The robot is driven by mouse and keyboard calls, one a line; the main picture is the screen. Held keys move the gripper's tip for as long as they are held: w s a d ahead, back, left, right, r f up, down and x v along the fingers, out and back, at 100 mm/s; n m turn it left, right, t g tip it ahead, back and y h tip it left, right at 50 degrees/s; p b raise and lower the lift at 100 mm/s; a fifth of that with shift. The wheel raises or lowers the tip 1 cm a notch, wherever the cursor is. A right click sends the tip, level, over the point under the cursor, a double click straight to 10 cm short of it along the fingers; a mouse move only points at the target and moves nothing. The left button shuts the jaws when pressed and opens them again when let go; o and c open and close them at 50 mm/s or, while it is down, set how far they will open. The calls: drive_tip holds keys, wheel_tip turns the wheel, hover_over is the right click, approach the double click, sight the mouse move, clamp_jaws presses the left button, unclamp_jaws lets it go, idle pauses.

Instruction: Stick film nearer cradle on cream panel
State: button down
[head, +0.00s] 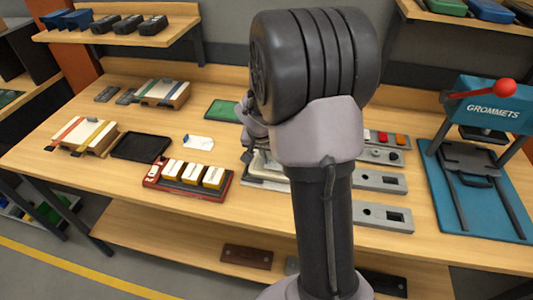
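My arm stands upright across the middle of the head view and covers much of the bench centre. Part of my wrist or gripper (250,128) shows at its left edge; the fingertips are hidden, and I cannot tell whether they hold anything. Behind the arm a pale, layered piece (264,160) is partly visible; it may be the cream panel on a fixture. Grey fixtures with cutouts, perhaps cradles, lie right of the arm: a nearer one (370,215) and a farther one (368,180). A small white sheet (198,142) lies left of the arm; I cannot tell if it is film.
Two cream blocks with coloured bands (100,143) (180,97), a black tray (140,147), a red tray (188,189) with cream-topped blocks and a green pad (222,110) occupy the left. A blue grommet press (492,115) stands right. A grey box with coloured buttons (384,155) sits behind the fixtures.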

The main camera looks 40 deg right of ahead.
drive_tip(key=shift+f+b, duration=0.5)
drive_tip(key=shift+b, duration=0.8)
idle(0.8)
idle(0.3)
drive_tip(key=c, duration=1.6)
unclamp_jaws()
drive_tip(key=shift+o, duration=0.2)
drive_tip(key=p+v, duration=0.6)
drive_tip(key=v, duration=1.2)
drive_tip(key=s+a+n+t+y+b, duration=0.1)
drive_tip(key=s+a+n+y+b, duration=0.1)
drive_tip(key=s+a, duration=0.6)
drive_tip(key=s+a+n+t+y+b, duration=0.2)
drive_tip(key=s+a+n+y, duration=0.1)
drive_tip(key=s+a, duration=0.6)
drive_tip(key=a, duration=0.4)
drive_tip(key=shift+a+r+b, duration=0.3)
drive_tip(key=shift+b, duration=0.05)
